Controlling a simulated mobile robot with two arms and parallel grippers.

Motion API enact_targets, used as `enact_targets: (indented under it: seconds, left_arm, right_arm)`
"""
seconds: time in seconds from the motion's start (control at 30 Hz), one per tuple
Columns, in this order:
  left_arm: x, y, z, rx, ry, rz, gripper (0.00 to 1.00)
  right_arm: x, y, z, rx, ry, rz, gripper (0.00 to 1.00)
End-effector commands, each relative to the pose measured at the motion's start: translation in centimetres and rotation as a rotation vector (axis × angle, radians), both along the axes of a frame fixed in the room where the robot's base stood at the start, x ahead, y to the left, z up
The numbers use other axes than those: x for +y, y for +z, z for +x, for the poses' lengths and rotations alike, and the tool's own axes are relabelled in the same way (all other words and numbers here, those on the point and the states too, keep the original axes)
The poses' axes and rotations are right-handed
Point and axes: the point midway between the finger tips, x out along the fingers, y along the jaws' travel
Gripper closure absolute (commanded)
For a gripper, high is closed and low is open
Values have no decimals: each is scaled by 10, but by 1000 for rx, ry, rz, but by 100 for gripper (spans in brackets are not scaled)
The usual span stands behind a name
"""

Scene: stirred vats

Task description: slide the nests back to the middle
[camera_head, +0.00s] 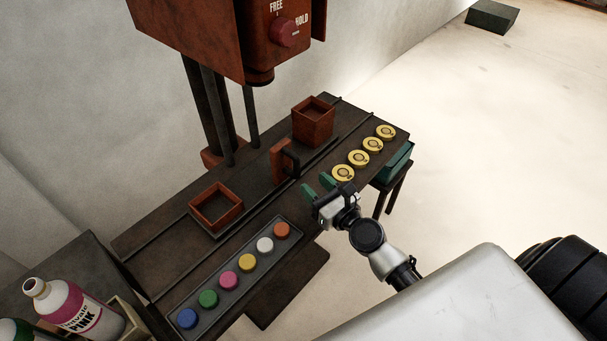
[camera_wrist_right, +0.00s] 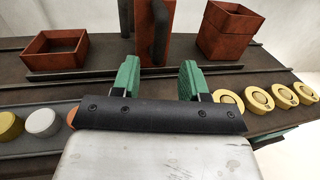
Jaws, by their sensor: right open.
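A rust-red upright plate with a black handle (camera_head: 288,160) stands on the dark bench between two rust-red square nests. The low, open nest (camera_head: 216,207) is on the left and the taller nest (camera_head: 313,122) on the right, along dark rails. The wrist view also shows the low nest (camera_wrist_right: 55,50), the tall nest (camera_wrist_right: 228,33) and the handle (camera_wrist_right: 160,30). My right gripper (camera_head: 317,187) is open and empty, its green fingers apart, in front of the handle and short of it. In the wrist view the handle shows beyond the gap between the fingers (camera_wrist_right: 160,80). My left gripper is out of view.
A tray of coloured knobs (camera_head: 238,274) lies at the front left of the bench, and several yellow discs (camera_head: 358,158) line its front right. A rust-red machine head (camera_head: 225,35) hangs above the back. A pink-labelled bottle (camera_head: 62,305) stands lower left.

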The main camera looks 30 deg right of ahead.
Motion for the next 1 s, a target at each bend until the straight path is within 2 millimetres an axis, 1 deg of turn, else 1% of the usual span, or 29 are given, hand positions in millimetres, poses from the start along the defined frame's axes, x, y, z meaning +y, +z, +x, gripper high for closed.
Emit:
enact_targets:
  seconds: [0.03, 0.1, 0.23, 0.37, 0.83, 0.93, 0.97, 1.0]
  left_arm:
    - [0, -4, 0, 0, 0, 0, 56]
    - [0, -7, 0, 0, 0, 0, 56]
    - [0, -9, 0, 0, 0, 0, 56]
    - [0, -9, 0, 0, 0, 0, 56]
    - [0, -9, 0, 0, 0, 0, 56]
    - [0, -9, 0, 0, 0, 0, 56]
    - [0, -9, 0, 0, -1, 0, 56]
    - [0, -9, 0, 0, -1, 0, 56]
  right_arm:
    - [-2, -2, -9, 2, 0, 0, 56]
    - [-4, -3, -18, 1, 0, 1, 56]
    - [-6, -1, -28, 0, 0, 1, 56]
    - [-6, 0, -31, -1, 0, 0, 56]
    - [-6, 0, -31, -1, 3, -5, 56]
    - [4, 0, -35, -6, 45, -94, 56]
    - [11, 0, -38, -11, 72, -149, 56]
    - [21, 0, -43, -20, 117, -248, 56]
